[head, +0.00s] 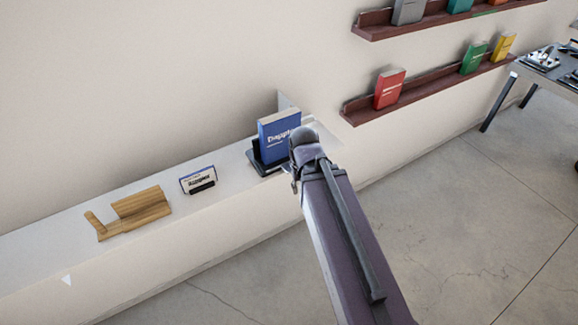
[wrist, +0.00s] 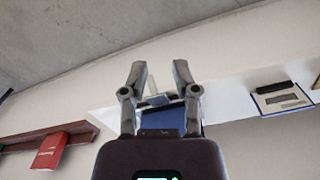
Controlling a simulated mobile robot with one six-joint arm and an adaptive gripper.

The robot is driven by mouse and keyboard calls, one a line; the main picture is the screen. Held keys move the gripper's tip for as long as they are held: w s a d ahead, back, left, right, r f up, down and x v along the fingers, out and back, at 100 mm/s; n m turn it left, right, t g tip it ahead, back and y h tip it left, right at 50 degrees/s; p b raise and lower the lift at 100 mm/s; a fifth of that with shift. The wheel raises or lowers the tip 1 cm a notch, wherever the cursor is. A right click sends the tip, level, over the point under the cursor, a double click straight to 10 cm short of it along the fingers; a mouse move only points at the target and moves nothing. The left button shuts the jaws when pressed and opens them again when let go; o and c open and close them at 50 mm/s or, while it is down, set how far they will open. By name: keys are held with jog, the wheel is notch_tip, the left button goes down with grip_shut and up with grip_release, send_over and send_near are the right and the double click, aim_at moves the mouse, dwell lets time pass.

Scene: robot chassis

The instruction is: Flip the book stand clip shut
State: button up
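A blue book (head: 279,135) stands upright on a dark book stand (head: 256,164) at the right end of the white ledge. In the wrist view, the blue book (wrist: 178,120) shows partly between and behind my fingers, with a dark edge of the stand beyond it. I cannot make out the clip clearly. My gripper (wrist: 160,78) is open, its two fingers apart with nothing held between them. In the head view my arm hides most of the gripper, which is at the right side of the book. I cannot tell whether it touches the stand.
A small framed sign (head: 198,180) and a wooden stand (head: 134,212) sit farther left on the white ledge (head: 60,232). Wall shelves (head: 425,90) with several books are at upper right. A table (head: 548,72) with items stands at far right. Floor is clear.

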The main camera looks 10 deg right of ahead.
notch_tip(320, 180, down, 10)
jog(key=b, duration=0.9)
jog(key=shift+f+b, duration=0.1)
jog(key=shift+b, duration=0.3)
grip_shut()
